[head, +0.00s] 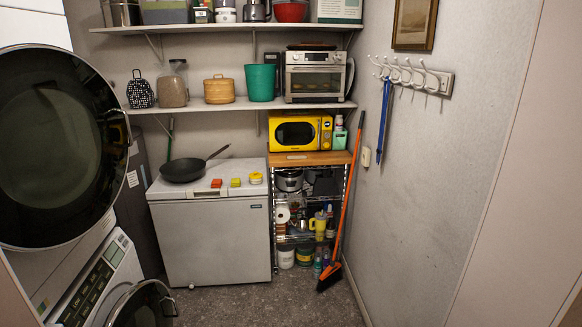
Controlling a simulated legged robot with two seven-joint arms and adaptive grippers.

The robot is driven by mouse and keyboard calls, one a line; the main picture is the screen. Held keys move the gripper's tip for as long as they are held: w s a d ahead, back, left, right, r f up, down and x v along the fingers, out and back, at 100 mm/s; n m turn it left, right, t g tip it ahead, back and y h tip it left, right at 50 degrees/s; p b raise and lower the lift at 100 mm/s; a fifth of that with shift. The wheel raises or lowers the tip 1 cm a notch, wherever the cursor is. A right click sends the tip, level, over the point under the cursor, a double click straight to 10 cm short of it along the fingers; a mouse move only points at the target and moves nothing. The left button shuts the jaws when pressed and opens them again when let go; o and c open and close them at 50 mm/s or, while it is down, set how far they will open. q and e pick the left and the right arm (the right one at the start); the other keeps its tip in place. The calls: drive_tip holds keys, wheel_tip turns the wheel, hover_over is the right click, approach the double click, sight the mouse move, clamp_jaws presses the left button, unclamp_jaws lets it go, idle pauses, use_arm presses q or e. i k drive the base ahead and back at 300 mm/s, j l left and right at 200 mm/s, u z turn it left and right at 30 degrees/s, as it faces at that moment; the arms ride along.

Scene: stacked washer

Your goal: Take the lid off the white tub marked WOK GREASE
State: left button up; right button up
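Neither of my grippers shows in the head view. A small round white tub with a yellow top (255,178) stands on the right end of the white chest freezer's lid (210,190). It looks upright and closed, and its marking is too small to read. Two larger tubs, one pale (286,257) and one with a yellow-green label (305,256), stand low on the wire rack. Their writing is also unreadable, so I cannot tell for certain which tub is marked WOK GREASE.
A dark wok (184,170) and small red (216,183) and yellow (235,182) blocks share the freezer top. An orange broom (346,212) leans beside the rack. Stacked washers, with an open round door (50,145), fill the left. The floor (265,300) in front is clear.

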sight(256, 176)
drive_tip(key=i+l, duration=0.1)
drive_tip(key=i, duration=0.95)
drive_tip(key=i+l, duration=0.1)
drive_tip(key=i, duration=0.95)
